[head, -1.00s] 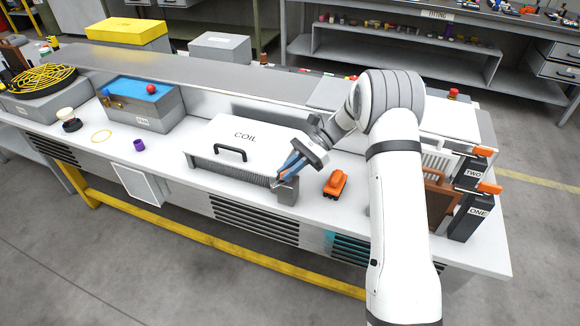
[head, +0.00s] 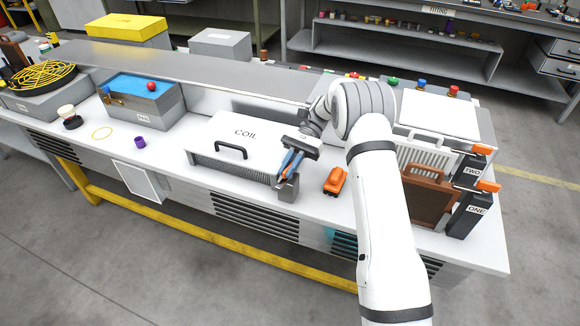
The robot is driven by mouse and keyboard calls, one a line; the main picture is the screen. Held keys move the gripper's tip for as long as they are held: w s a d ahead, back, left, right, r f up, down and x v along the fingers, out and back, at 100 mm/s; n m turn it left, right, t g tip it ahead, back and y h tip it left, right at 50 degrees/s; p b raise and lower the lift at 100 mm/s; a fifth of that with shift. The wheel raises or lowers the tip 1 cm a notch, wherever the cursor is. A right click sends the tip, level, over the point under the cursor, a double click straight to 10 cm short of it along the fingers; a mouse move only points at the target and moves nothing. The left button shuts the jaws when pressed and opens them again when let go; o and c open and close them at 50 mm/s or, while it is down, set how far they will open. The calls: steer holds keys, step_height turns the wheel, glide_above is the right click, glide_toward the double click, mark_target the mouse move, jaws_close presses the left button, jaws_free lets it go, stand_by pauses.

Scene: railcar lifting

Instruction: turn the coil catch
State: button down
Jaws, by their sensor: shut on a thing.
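The coil unit (head: 225,151) is a white box with a black handle and a finned front, marked COIL, on the bench. At its right front corner stands a small grey block (head: 288,190), where the coil catch sits. My gripper (head: 281,179) points down at the top of this block, with blue-sided fingers. It is shut on the coil catch, which is small and mostly hidden by the fingers. I cannot make out the catch's exact angle.
An orange part (head: 335,181) lies on the bench just right of the grey block. A black handle (head: 231,150) rises from the lid. Two dark posts with orange levers, marked TWO (head: 473,170) and ONE (head: 477,209), stand at the right.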

steer(key=shift+s+f, duration=0.1)
steer(key=c, duration=1.5)
jaws_free()
steer(key=shift+w+d+r, duration=0.1)
steer(key=shift+w+r, duration=0.1)
steer(key=shift+w, duration=0.15)
steer(key=p+v, duration=0.7)
steer(key=p, duration=0.3)
steer(key=shift+s+r, duration=0.1)
steer(key=shift+r, duration=0.05)
steer(key=shift+p, duration=0.35)
